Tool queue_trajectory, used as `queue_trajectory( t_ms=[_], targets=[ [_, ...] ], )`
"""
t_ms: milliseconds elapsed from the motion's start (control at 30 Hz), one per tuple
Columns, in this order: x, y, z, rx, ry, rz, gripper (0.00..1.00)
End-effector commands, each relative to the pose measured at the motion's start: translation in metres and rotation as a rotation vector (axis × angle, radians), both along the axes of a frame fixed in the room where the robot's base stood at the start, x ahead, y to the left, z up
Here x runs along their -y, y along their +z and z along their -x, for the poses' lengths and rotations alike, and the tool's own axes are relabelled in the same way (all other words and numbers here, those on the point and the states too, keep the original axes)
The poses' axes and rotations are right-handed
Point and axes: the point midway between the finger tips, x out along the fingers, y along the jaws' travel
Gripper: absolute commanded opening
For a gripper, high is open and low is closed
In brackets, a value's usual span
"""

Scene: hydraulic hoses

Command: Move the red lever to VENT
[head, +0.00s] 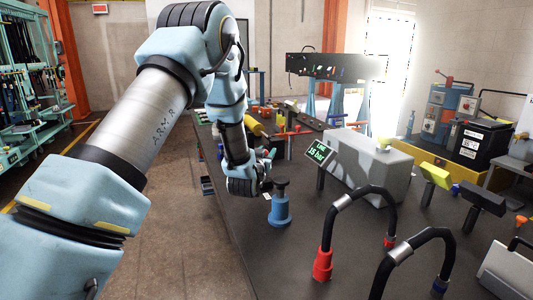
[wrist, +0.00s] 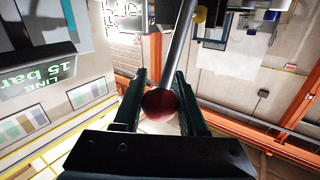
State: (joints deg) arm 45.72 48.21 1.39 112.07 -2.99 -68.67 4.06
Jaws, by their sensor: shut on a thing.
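The red lever shows in the wrist view as a round red knob (wrist: 160,103) on a grey metal rod (wrist: 180,45). My gripper (wrist: 160,100) has its two dark fingers closed on either side of the knob. In the head view my gripper (head: 266,168) is low over the bench, left of the line display, and mostly hidden by my wrist; I cannot make out the knob there. The line display (head: 318,152) has green text, and in the wrist view (wrist: 40,75) it reads LINE 15 bar upside down. I see no readable VENT mark.
A blue fitting with a black top (head: 280,207) stands just in front of my gripper. Black hoses with red (head: 322,264) and blue ends arch at the front right. The dark bench (head: 270,255) is bare at front left.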

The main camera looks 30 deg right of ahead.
Motion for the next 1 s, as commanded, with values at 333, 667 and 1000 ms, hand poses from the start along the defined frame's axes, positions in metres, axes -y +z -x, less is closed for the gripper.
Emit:
queue_trajectory(
  t_ms=[333, 667, 1000],
  targets=[
    [0.003, 0.007, -0.029, -0.264, 0.002, -0.030, 0.00],
    [0.005, 0.000, -0.046, -0.336, 0.001, -0.042, 0.00],
    [0.005, -0.001, -0.046, -0.338, 0.001, -0.044, 0.46]
  ],
)
